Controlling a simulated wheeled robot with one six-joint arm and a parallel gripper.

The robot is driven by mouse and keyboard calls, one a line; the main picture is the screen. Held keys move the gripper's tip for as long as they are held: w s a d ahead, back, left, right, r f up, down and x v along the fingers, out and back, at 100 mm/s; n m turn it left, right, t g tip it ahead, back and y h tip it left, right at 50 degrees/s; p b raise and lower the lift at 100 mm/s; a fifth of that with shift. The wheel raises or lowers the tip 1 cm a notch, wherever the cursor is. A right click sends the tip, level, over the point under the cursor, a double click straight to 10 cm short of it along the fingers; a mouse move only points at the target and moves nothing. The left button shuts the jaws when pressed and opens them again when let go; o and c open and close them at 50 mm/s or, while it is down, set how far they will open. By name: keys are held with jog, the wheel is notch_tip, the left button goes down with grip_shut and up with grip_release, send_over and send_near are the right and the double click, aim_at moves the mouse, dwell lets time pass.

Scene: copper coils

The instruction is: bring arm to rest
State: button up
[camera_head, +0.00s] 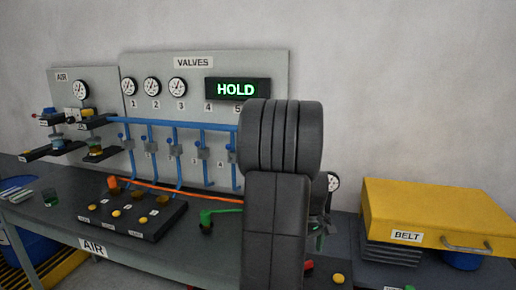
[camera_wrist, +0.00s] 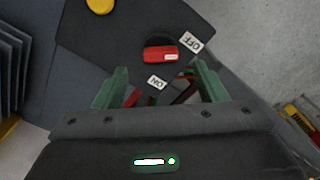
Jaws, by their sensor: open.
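My gripper (camera_wrist: 160,88) shows in the wrist view with its two green fingers spread apart and nothing held between them. Just beyond the fingertips is a red switch (camera_wrist: 160,53) on a dark panel (camera_wrist: 105,38), with an OFF tag (camera_wrist: 190,42) and an ON tag (camera_wrist: 157,82) beside it. I cannot tell whether the fingers touch the panel. In the head view my dark arm stands upright in the middle and hides most of the gripper and part of the bench.
A valve board (camera_head: 225,68) with gauges and a lit HOLD display (camera_head: 237,89) stands behind blue pipes (camera_head: 170,124). A yellow BELT box (camera_head: 430,212) sits at right. A black button box (camera_head: 130,214) and an orange line (camera_head: 190,187) lie left of my arm.

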notch_tip(320, 180, up, 9)
notch_tip(320, 180, down, 14)
jog(key=shift+s+r, duration=0.1)
jog(key=shift+r, duration=0.1)
jog(key=shift+f, duration=0.25)
jog(key=m+p, duration=0.1)
jog(key=m, duration=0.4)
jog(key=m+p, duration=0.1)
jog(key=m, duration=0.3)
jog(key=shift+r, duration=0.1)
jog(key=m+p, duration=0.1)
jog(key=m, duration=0.3)
jog(key=shift+m, duration=0.3)
jog(key=shift+m+p, duration=0.8)
jog(key=shift+m, duration=1.4)
jog(key=shift+a, duration=0.1)
